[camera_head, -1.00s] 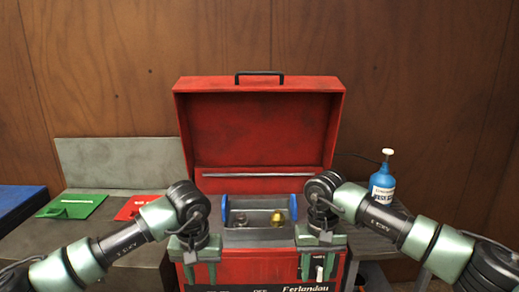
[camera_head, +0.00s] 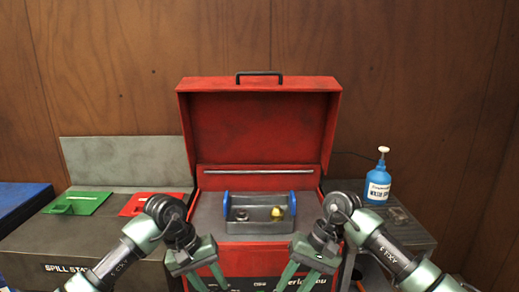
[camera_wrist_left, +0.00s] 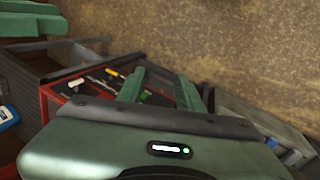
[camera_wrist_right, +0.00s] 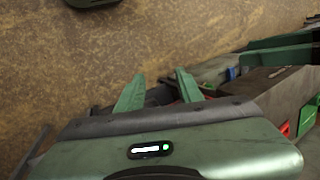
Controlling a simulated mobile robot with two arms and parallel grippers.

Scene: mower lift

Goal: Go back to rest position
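My left gripper (camera_head: 208,279) is in front of the red parts washer cabinet, at its left side. My right gripper (camera_head: 299,279) is in front of the same cabinet, at its right side. Both point down and outside the basin. In the left wrist view the fingers (camera_wrist_left: 162,85) are apart with nothing between them. In the right wrist view the fingers (camera_wrist_right: 158,88) are also apart and empty. Neither gripper touches anything that I can see.
The red cabinet (camera_head: 258,118) has its lid up. A grey tray (camera_head: 262,228) with blue ends holds a yellow part and a dark part inside it. A blue bottle (camera_head: 378,186) stands on the right side table. Green (camera_head: 78,203) and red (camera_head: 148,203) plates lie left.

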